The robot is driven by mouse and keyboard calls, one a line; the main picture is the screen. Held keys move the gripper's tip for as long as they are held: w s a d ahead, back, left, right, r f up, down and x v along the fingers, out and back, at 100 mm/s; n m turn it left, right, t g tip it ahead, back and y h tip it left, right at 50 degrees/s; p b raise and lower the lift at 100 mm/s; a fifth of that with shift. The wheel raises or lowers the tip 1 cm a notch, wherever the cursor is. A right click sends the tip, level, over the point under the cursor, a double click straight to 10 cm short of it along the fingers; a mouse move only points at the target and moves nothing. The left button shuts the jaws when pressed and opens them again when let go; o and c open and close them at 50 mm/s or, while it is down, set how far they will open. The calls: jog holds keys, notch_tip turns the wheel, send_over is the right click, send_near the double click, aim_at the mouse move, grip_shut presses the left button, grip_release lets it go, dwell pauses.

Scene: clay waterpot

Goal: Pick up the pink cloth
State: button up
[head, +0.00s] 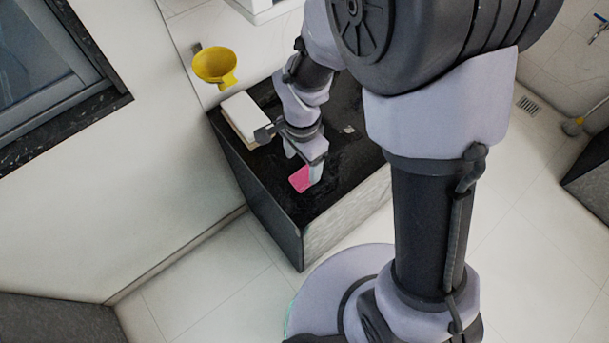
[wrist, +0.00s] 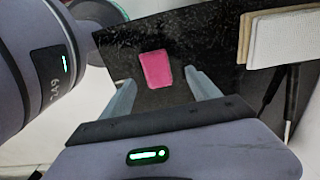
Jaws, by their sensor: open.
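The pink cloth (head: 300,179) lies flat on the black countertop (head: 322,204), near its front edge. It also shows in the wrist view (wrist: 156,69) as a small pink rectangle, ahead of and between the finger tips. My gripper (head: 303,172) is above the countertop at the cloth, pointing down. In the wrist view my gripper (wrist: 160,88) has its two pale fingers spread wide with nothing between them. In the head view part of the cloth is hidden behind a finger. I cannot tell the exact height of the fingers above the cloth.
A white folded stack (head: 249,117) lies on the countertop's left back side; it shows at the upper right in the wrist view (wrist: 284,36). A yellow funnel-shaped object (head: 214,66) is mounted on the wall behind. White tiled floor (head: 215,287) lies in front of the counter.

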aim_at(304, 176)
jog(key=f+b, duration=0.1)
jog(key=f, duration=0.2)
jog(key=f+b, duration=0.1)
jog(key=f, duration=0.1)
jog(key=shift+s+d+b, duration=0.25)
jog(key=shift+s+b, duration=0.05)
jog(key=shift+b, duration=0.05)
jog(key=shift+r, duration=0.1)
